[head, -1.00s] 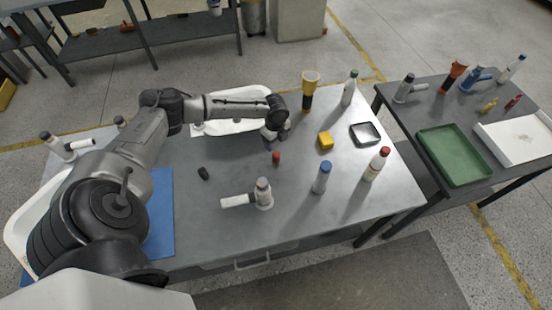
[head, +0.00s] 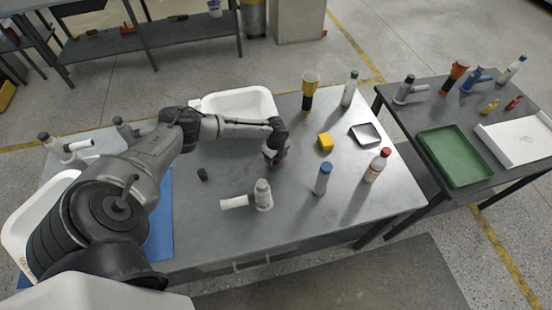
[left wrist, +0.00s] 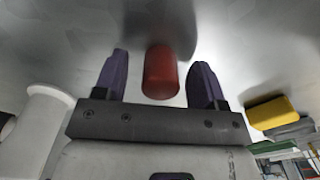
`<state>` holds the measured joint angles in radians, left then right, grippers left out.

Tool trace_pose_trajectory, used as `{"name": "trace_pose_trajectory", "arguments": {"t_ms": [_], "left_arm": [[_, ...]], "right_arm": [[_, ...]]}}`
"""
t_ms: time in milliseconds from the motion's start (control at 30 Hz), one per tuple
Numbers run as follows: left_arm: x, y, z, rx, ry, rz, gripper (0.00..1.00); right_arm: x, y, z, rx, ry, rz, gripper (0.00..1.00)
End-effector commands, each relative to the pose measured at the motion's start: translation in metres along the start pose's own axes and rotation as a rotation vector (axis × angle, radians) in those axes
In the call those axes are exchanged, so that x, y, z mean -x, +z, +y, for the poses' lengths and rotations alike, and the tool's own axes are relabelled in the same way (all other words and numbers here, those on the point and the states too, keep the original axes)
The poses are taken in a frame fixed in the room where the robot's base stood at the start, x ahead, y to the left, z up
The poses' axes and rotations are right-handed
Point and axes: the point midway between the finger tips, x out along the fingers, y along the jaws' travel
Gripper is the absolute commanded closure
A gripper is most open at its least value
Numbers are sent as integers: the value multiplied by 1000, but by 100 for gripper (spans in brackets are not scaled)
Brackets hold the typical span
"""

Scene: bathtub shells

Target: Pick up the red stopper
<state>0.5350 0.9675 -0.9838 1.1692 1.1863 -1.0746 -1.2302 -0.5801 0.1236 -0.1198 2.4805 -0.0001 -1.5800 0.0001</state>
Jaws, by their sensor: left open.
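The red stopper (left wrist: 160,72) is a small red cylinder on the metal table (head: 330,215). In the left wrist view it lies between the two dark fingers of my left gripper (left wrist: 161,62), with a gap on each side. In the head view my left gripper (head: 275,158) is low over the table at the stopper's place and hides most of it. The left gripper is open and holds nothing. My right gripper is in neither view.
A yellow block (head: 325,142) and a grey tray (head: 366,134) sit to the right. A white pipe fitting (head: 263,195), a blue bottle (head: 322,178) and a red-capped bottle (head: 377,165) stand nearer the front. A white basin (head: 270,104) is behind; a dark stopper (head: 202,174) lies left.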

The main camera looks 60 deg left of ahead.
Motion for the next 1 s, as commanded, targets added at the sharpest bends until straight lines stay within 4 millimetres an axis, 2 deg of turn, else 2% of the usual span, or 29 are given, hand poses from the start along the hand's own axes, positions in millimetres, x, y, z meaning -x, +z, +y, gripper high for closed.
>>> {"name": "trace_pose_trajectory", "arguments": {"t_ms": [233, 767, 1000], "left_arm": [[0, 0, 0, 0, 0, 0, 38], [0, 0, 0, 0, 0, 0, 88], [0, 0, 0, 0, -1, 0, 89]], "right_arm": [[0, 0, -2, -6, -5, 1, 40], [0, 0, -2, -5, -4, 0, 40], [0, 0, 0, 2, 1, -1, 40]]}}
